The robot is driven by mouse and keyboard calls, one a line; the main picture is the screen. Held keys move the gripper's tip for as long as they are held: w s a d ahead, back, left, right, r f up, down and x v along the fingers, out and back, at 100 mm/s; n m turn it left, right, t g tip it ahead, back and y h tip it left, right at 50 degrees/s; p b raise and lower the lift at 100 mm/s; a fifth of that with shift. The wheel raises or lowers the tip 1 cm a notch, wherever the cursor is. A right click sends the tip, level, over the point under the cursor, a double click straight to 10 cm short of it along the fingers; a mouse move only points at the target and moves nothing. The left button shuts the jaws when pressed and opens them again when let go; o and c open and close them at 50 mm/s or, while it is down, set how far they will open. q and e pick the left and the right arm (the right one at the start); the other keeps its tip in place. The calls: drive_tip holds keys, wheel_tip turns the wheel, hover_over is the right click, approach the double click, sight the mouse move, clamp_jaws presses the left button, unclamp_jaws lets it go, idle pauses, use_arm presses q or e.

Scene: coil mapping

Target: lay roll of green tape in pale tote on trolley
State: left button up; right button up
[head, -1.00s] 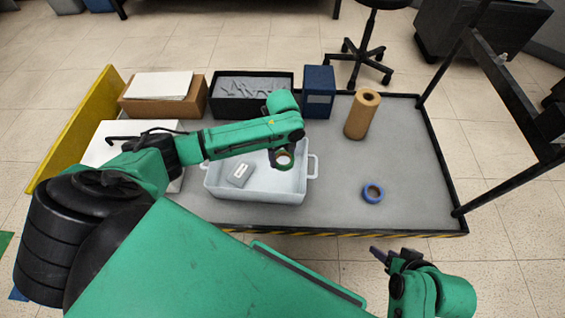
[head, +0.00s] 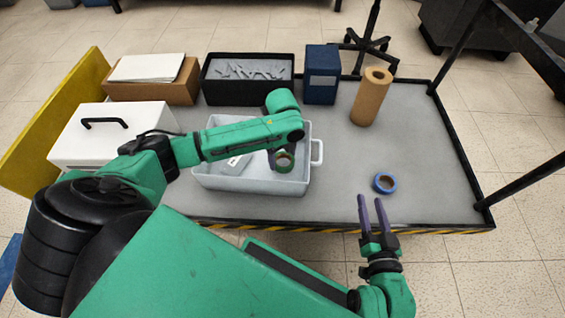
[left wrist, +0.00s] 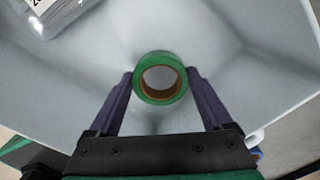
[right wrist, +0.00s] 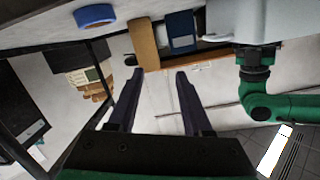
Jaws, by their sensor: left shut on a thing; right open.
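The roll of green tape (head: 284,161) has a brown core and is held in my left gripper (head: 278,158), over the right part of the pale tote (head: 250,184). In the left wrist view the green tape (left wrist: 160,78) sits between the two fingers of the left gripper (left wrist: 160,85), with the tote's pale floor (left wrist: 230,70) behind it. I cannot tell whether the roll touches that floor. The tote stands on the grey trolley (head: 430,150). My right gripper (head: 372,212) is open and empty at the trolley's front edge; its spread fingers show in the right wrist view (right wrist: 158,90).
A clear packet with a white label (head: 236,162) lies in the tote's left part. A blue tape roll (head: 384,183) and a brown cardboard roll (head: 371,97) are to the right. A black bin (head: 225,90), blue box (head: 321,75) and white case (head: 105,140) stand around the tote.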

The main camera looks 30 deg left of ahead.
use_arm(q)
drive_tip(key=shift+f+b, duration=0.8)
drive_tip(key=shift+f, duration=0.05)
use_arm(e)
drive_tip(key=w+r+t, duration=0.3)
drive_tip(key=w+r, duration=0.2)
drive_tip(key=r, duration=0.4)
drive_tip(key=shift+w+d+r+t+y, duration=0.2)
drive_tip(key=shift+d+t+y, duration=0.1)
drive_tip(key=shift+d+t, duration=0.1)
use_arm(q)
drive_tip(key=o, duration=1.1)
use_arm(e)
drive_tip(key=shift+s+f, duration=0.15)
drive_tip(key=shift+f, duration=0.1)
use_arm(q)
drive_tip(key=shift+o, duration=0.2)
